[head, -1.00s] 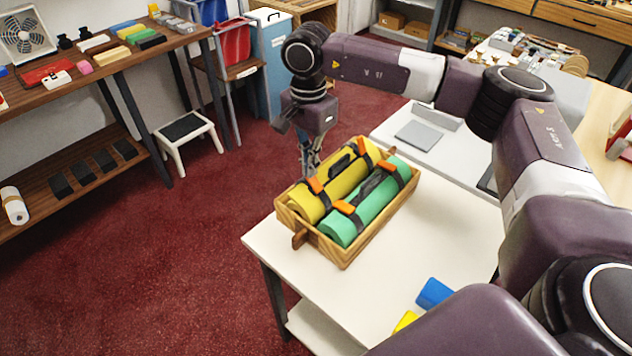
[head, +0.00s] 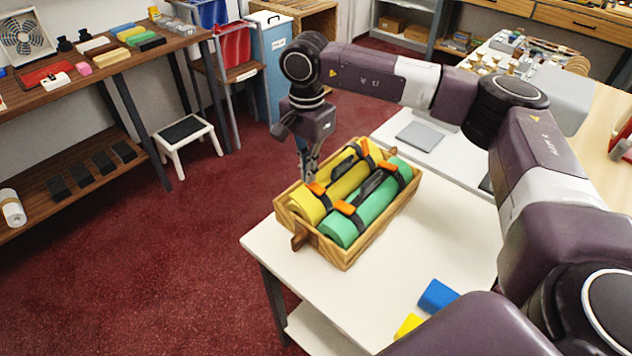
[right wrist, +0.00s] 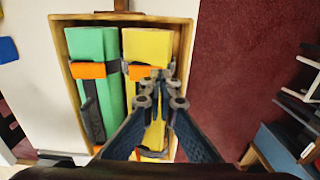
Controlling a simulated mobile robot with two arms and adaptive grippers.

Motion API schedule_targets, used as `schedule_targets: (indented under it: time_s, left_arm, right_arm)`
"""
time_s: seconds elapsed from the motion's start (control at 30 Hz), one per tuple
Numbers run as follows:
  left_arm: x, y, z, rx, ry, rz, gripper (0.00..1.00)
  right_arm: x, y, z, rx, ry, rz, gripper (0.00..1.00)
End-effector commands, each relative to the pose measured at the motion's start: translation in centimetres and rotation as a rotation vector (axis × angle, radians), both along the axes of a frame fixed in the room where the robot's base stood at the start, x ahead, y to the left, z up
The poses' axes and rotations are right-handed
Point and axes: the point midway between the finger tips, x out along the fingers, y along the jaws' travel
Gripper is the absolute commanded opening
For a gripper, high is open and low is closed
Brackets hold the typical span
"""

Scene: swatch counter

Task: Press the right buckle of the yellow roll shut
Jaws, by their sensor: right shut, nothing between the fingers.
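The yellow roll (head: 345,184) lies in a wooden crate (head: 345,258) on the white table, beside a green roll (head: 362,214). It has black straps, a black handle and two orange buckles. One buckle (head: 316,188) is at its near end in the head view, the other (head: 386,165) at its far end. My right gripper (head: 311,178) is shut and empty, pointing down at the near-end buckle. In the right wrist view its fingertips (right wrist: 160,78) are beside that buckle (right wrist: 138,72); I cannot tell whether they touch. The other buckle is partly hidden by the fingers there. My left gripper is out of view.
A blue block (head: 438,295) and a yellow block (head: 409,325) lie on the white table (head: 290,285) near its front. The crate walls rise close around both rolls. A grey flat pad (head: 420,136) lies beyond the crate.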

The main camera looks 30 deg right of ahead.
Motion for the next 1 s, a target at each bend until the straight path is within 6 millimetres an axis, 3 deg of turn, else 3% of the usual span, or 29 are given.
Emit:
schedule_targets:
  time_s: [1.0]
  left_arm:
    - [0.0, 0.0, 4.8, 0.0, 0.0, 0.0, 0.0]
  right_arm:
    - [0.0, 0.0, 7.7, 0.001, -0.002, 0.001, 0.0]
